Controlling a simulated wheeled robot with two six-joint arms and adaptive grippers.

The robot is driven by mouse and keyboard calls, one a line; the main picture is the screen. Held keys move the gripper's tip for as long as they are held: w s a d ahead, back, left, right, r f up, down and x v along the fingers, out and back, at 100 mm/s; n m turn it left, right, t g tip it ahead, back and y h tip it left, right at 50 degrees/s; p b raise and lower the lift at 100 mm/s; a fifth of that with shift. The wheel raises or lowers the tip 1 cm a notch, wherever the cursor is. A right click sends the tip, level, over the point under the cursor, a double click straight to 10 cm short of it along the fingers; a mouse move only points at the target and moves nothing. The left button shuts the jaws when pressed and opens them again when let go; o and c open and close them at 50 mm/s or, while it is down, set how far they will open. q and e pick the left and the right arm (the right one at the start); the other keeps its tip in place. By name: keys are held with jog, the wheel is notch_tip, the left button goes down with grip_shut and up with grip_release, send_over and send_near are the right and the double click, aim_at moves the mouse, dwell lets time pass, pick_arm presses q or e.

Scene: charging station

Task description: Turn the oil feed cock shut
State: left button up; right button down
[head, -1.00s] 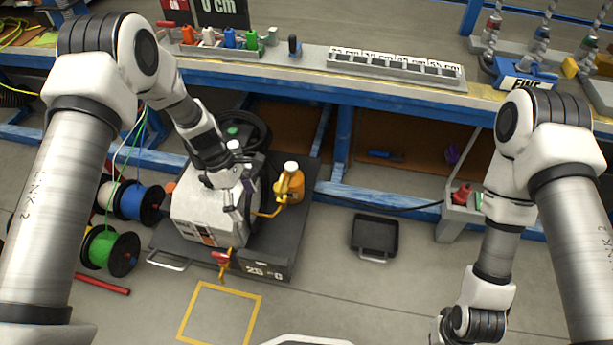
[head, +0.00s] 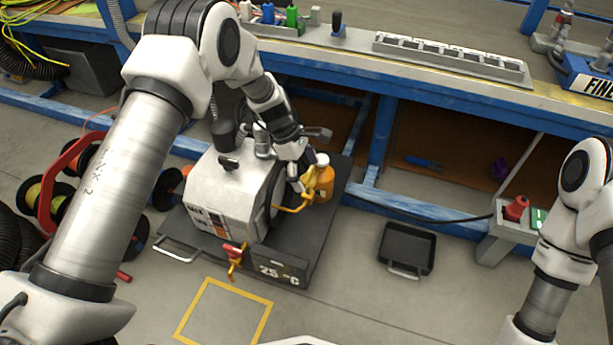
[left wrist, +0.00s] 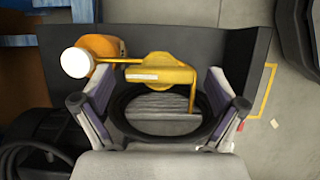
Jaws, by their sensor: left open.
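An orange bottle with a white cap (head: 323,182) stands at the right side of the white machine (head: 223,195), with a bent yellow part (head: 293,209) beside it. In the left wrist view the bottle (left wrist: 103,47) is at upper left, and the yellow part (left wrist: 160,72), with a round hub and a bent rod, lies ahead of my fingers. I take this yellow part to be the oil feed cock. My left gripper (head: 298,178) is open; in the left wrist view its fingers (left wrist: 156,100) are spread wide, with the rod's end between them in the picture. Contact is not visible. My right gripper is out of view.
The machine stands on a dark platform (head: 309,240) marked 25 °C. A red-handled yellow tap (head: 233,255) is at its front. A black tray (head: 406,248) lies on the floor to the right. The blue workbench (head: 440,85) runs behind; cable reels stand at left.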

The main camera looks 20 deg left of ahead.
pick_arm(q)
jog(key=shift+r, duration=0.1)
jog(key=shift+c, duration=0.4)
jog(key=c, duration=1.1)
jog(key=shift+o, duration=0.2)
